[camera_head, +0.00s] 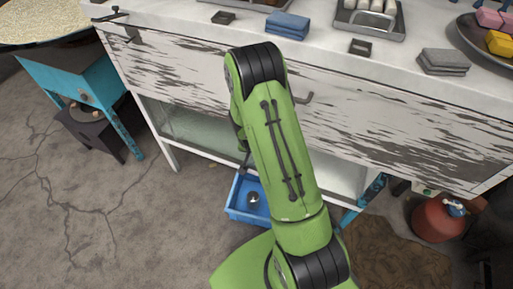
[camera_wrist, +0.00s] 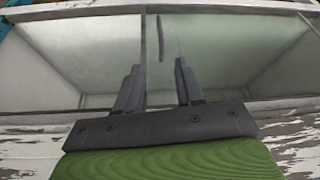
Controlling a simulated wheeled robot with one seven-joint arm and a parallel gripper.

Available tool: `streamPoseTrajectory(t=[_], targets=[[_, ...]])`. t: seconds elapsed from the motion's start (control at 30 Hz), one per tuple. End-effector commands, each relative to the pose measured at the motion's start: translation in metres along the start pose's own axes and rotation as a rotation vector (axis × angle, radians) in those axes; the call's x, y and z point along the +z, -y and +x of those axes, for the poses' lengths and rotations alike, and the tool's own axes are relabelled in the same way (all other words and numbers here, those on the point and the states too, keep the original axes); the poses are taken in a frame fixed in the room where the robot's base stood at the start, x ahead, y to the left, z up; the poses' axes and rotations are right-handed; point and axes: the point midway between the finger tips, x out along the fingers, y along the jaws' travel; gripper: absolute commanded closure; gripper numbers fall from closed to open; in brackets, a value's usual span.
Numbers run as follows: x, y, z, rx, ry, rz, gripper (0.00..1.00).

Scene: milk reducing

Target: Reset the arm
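In the wrist view, my gripper (camera_wrist: 158,88) is open, with its two dark fingers apart and nothing between them. It faces the glass-fronted compartment (camera_wrist: 230,50) under the counter. A dark vertical handle (camera_wrist: 160,38) on the glass shows beyond the fingertips; I cannot tell how far off it is. In the head view, my green arm reaches up and bends in front of the white weathered counter (camera_head: 380,125), and it hides most of my gripper. The glass compartment (camera_head: 190,128) shows to the left of my arm.
The counter top holds a blue folded cloth (camera_head: 288,25), a grey cloth (camera_head: 444,62), a metal tray (camera_head: 370,28) and a dark plate (camera_head: 470,36). A blue crate (camera_head: 238,213) stands on the floor beside my arm. A red gas cylinder (camera_head: 438,218) is at right. The floor at left is open.

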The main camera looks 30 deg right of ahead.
Motion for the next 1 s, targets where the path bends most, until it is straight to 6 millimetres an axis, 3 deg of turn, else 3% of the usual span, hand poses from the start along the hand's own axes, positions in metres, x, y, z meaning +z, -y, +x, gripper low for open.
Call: streamPoseTrajectory(t=[0.43, 0.53, 0.57, 0.63, 0.77, 0.87, 1.0], targets=[[0.000, 0.000, 0.001, 0.000, 0.000, -0.001, 0.63], [-0.008, 0.004, -0.019, -0.011, -0.006, -0.012, 0.63], [-0.013, 0.007, -0.032, -0.019, -0.009, -0.020, 0.63], [-0.026, 0.014, -0.078, -0.044, -0.017, -0.053, 0.63], [-0.036, 0.020, -0.179, -0.098, -0.022, -0.144, 0.63], [-0.031, 0.017, -0.252, -0.143, -0.028, -0.226, 0.63], [-0.009, 0.002, -0.343, -0.206, -0.045, -0.352, 0.63]])
